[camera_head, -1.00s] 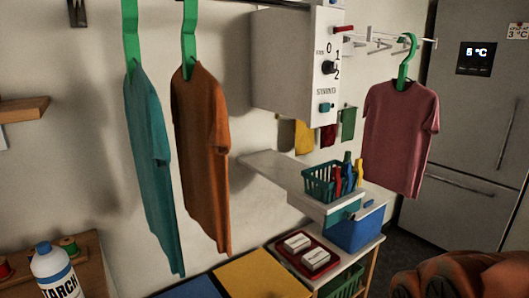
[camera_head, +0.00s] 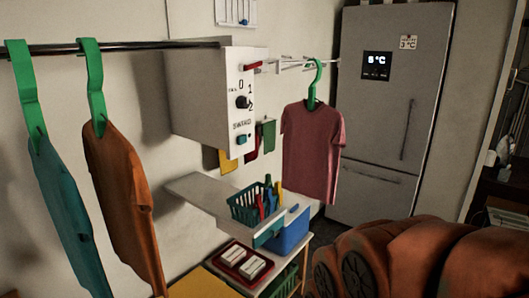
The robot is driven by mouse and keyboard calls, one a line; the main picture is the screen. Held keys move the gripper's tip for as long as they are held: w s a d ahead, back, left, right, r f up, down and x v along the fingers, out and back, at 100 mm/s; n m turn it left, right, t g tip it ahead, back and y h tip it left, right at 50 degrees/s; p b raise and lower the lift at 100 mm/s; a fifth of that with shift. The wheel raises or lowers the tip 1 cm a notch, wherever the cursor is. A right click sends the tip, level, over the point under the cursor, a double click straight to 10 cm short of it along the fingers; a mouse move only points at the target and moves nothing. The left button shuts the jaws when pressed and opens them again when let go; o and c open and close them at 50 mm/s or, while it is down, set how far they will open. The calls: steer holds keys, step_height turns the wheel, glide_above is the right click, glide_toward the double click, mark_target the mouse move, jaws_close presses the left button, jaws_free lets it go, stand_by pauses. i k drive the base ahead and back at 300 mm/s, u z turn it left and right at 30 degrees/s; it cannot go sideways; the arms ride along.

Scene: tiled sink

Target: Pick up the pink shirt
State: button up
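The pink shirt (camera_head: 313,150) hangs on a green hanger (camera_head: 315,85) right of centre. The hanger is hooked on a thin white rack (camera_head: 300,64) that sticks out from the wall, in front of the fridge. The shirt hangs upright and clear of the shelf and the floor. An orange-brown jointed part at the lower right (camera_head: 420,262) looks like my own arm. My gripper is not in view.
A teal shirt (camera_head: 68,215) and an orange shirt (camera_head: 125,200) hang from a dark rail at left. A white control box (camera_head: 205,105) juts from the wall. Below it are a shelf with a green basket (camera_head: 245,210), a blue bin (camera_head: 292,232) and a red tray (camera_head: 262,275). A grey fridge (camera_head: 385,130) stands behind.

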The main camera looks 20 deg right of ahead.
mark_target(313, 131)
steer(key=z, duration=1.85)
steer(key=i, duration=1.15)
steer(key=u, duration=2.6)
